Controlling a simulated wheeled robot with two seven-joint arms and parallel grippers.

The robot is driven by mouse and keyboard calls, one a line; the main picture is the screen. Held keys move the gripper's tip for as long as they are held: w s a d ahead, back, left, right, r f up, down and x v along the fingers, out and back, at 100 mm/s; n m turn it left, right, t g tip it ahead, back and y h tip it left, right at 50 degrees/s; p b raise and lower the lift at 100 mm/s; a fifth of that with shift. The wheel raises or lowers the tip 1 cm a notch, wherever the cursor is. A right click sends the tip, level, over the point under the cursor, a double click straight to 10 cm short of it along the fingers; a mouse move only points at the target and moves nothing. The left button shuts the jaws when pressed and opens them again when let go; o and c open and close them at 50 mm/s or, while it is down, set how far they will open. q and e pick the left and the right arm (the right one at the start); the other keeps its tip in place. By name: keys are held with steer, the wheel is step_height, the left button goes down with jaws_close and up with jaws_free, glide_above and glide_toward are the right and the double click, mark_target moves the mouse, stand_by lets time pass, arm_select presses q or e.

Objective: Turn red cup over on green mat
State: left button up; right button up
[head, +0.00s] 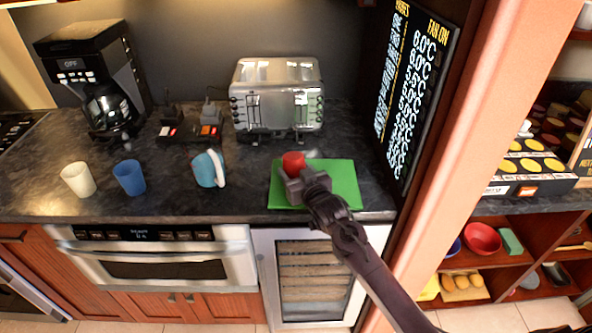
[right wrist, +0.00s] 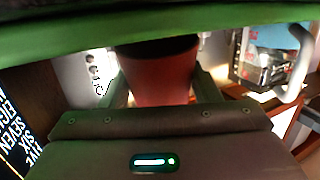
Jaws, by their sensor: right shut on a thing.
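The red cup (head: 293,161) is at the green mat (head: 343,182), over its left part in the head view. My right gripper (head: 291,174) is shut on the cup from the near side. In the right wrist view the cup (right wrist: 158,80) stands between the two fingers (right wrist: 162,92). Its end toward the mat (right wrist: 60,35) looks wider and is in dark shade. I cannot tell whether the cup touches the mat. My left gripper is not in view.
A blue and white mug (head: 207,169) stands left of the mat, then a blue cup (head: 129,178) and a white cup (head: 78,179). A toaster (head: 277,97) stands behind the mat. A dark menu board (head: 415,85) and an orange post (head: 470,130) bound the right side.

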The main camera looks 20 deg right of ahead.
steer(key=o, duration=1)
steer(key=shift+s, duration=0.1)
steer(key=shift+s, duration=0.35)
steer(key=s, duration=0.2)
steer(key=s+b, duration=0.1)
steer(key=s, duration=0.1)
steer(key=s+r, duration=0.1)
steer(key=s, duration=0.1)
steer(key=shift+s+d+b, duration=0.3)
steer(key=shift+s+d, duration=0.1)
